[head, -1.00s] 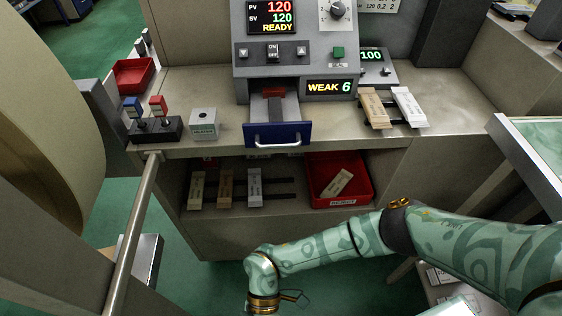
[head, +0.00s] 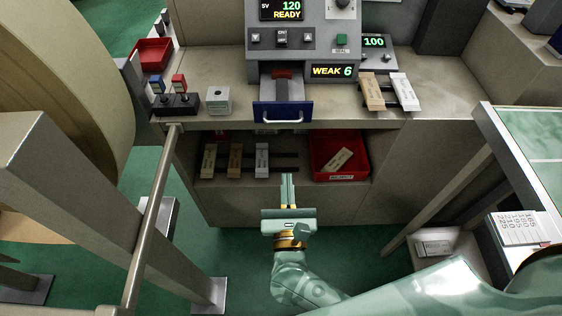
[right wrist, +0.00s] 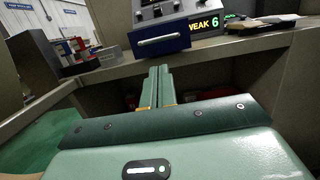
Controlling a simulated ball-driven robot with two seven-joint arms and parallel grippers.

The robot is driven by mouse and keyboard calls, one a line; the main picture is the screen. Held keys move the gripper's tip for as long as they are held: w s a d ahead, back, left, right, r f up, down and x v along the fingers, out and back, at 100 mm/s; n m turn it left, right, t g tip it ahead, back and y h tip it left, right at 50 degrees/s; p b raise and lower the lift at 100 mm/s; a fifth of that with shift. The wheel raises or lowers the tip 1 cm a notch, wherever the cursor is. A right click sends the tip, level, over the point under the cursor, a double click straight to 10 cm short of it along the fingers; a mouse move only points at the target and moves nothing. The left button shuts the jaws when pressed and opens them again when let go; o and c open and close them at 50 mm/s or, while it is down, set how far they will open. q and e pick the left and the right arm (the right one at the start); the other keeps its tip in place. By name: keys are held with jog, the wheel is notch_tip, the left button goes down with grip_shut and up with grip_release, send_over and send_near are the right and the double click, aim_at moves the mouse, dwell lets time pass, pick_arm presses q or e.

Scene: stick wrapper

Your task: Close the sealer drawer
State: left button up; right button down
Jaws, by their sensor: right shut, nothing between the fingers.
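The sealer drawer (head: 282,111) has a dark blue front with a pale bar handle. It stands pulled out from the grey sealer machine (head: 290,50), and a red piece lies inside it near the back. The drawer front also shows in the right wrist view (right wrist: 160,40), above and beyond the fingertips. My right gripper (head: 288,177) is shut and empty, below and in front of the drawer, apart from it. Its fingers point toward the cabinet and also show in the right wrist view (right wrist: 160,72). My left gripper is not in view.
The counter (head: 430,80) holds a switch box (head: 176,103), a small grey box (head: 219,99) and pale wrapped sticks (head: 373,92). A lower shelf holds more sticks and a red bin (head: 355,171). A metal rail (head: 152,215) stands left; a table (head: 535,135) stands right.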

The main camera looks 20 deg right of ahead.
send_near(283, 99)
jog(key=s+r, duration=0.1)
jog(key=s+a+r, duration=0.1)
jog(key=s, duration=0.1)
jog(key=shift+s+r, duration=0.1)
jog(key=b+x, duration=0.2)
jog(key=x, duration=0.2)
jog(key=f+b+x, duration=0.1)
jog(key=b+x, duration=0.1)
jog(key=x, duration=0.2)
jog(key=f+b+x, duration=0.1)
jog(key=x, duration=0.3)
jog(key=shift+w+d+f+b, duration=0.2)
jog(key=shift+f+b, duration=0.1)
jog(key=shift+b, duration=0.1)
jog(key=shift+w+r, duration=0.1)
jog(key=shift+w, duration=0.1)
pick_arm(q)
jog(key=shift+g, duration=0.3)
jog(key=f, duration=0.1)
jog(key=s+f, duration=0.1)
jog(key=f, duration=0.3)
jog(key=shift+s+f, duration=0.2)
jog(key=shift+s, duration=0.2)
pick_arm(e)
jog(key=shift+r, duration=0.15)
